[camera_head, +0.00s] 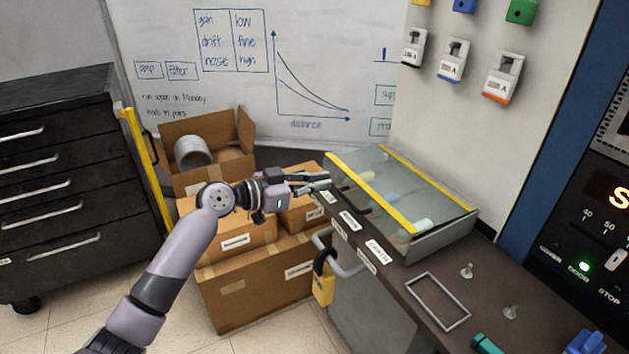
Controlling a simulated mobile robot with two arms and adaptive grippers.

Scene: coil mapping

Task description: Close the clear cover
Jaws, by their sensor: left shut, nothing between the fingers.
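The clear cover (400,180) is a see-through panel with yellow strips along two opposite edges. It lies low over a shallow grey box (440,240) on the dark bench. A pale cylinder and other blurred items show through or under it; I cannot tell whether the panel sits fully flush on the box. My left gripper (328,181) is shut and empty, just left of the cover's near-left yellow strip, at the bench's left edge. I cannot tell whether its fingertips touch the cover. My right gripper is not in view.
A grey bench handle (340,262) with a yellow padlock (323,284) projects below my left gripper. Cardboard boxes (245,285) stand left of the bench. A metal frame (437,301) and small pegs (467,270) lie in front of the grey box. A control panel (590,230) stands at right.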

